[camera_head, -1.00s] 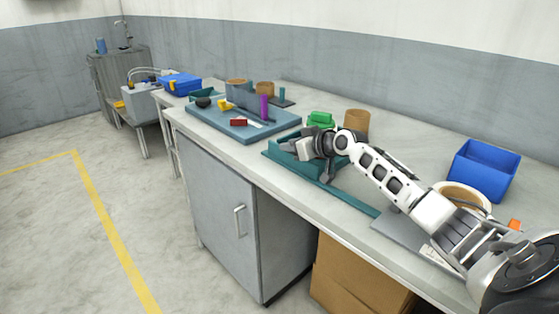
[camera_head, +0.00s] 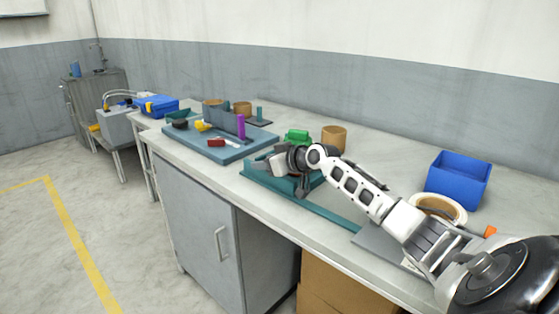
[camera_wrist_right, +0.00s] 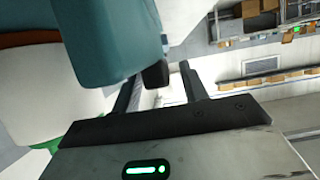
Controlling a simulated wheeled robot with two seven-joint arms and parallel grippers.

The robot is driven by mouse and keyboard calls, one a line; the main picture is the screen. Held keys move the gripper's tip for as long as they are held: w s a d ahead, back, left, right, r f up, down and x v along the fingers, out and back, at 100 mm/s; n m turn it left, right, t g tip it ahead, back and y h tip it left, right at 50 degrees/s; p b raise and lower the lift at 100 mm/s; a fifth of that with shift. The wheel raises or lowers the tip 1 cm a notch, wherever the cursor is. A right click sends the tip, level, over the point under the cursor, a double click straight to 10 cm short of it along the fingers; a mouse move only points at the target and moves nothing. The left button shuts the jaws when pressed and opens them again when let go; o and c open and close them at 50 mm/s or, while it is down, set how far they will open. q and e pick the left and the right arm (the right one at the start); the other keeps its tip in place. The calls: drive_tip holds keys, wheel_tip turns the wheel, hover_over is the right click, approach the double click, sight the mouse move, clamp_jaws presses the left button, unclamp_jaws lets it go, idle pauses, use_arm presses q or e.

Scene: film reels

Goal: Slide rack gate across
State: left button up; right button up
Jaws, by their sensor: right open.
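The teal rack (camera_head: 327,213) lies near the front edge of the bench in the head view, with a long low rail running towards the right. My right gripper (camera_head: 275,168) is at the rack's left part and covers some of it. Which part is the gate cannot be told. In the right wrist view, my right gripper (camera_wrist_right: 160,88) is open with its two dark fingers apart. A large teal part (camera_wrist_right: 105,40) shows close by, overlapping the left finger's side; contact cannot be told. My left gripper is not in view.
A green object (camera_head: 297,137) and a tan cylinder (camera_head: 334,138) stand behind the rack. A blue-grey tray (camera_head: 203,147) with small items lies to the left. A blue bin (camera_head: 458,182) and a white-rimmed reel (camera_head: 440,207) are to the right. The bench's back middle is clear.

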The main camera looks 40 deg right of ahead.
drive_tip(key=a+v, duration=0.1)
drive_tip(key=v, duration=1.4)
drive_tip(key=shift+s+d, duration=0.3)
drive_tip(key=shift+d, duration=0.15)
drive_tip(key=shift+r, duration=0.15)
